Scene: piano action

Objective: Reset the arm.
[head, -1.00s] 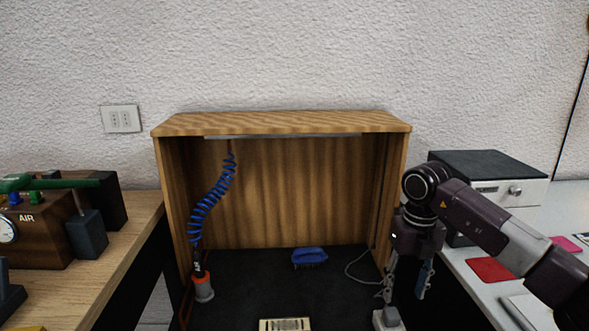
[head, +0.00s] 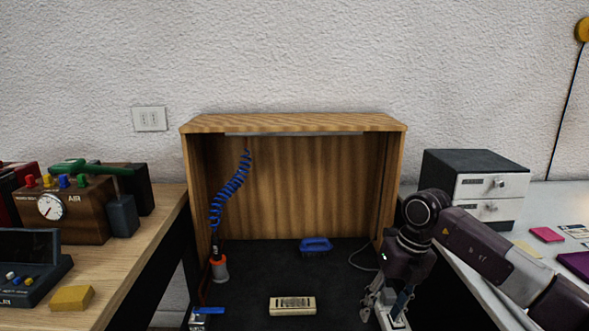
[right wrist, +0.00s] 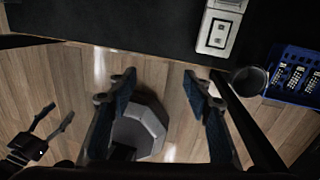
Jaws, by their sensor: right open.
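My right arm comes in from the right in the head view. My right gripper (head: 388,306) points down at the right side of the dark work surface (head: 255,275), by a pale switch box. In the right wrist view its two fingers (right wrist: 160,88) stand wide apart with nothing between them, over the wooden floor and a grey angular base. A dark two-pronged shape (right wrist: 40,135) at the lower left of that view may be my left gripper; its state is unclear. My left arm does not show in the head view.
The pale switch box (right wrist: 218,32) and a blue tray (right wrist: 298,75) lie near the right finger's side. A wooden cabinet (head: 292,123) frames the work surface, holding a blue brush (head: 315,246) and a beige block (head: 292,306). Benches flank both sides.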

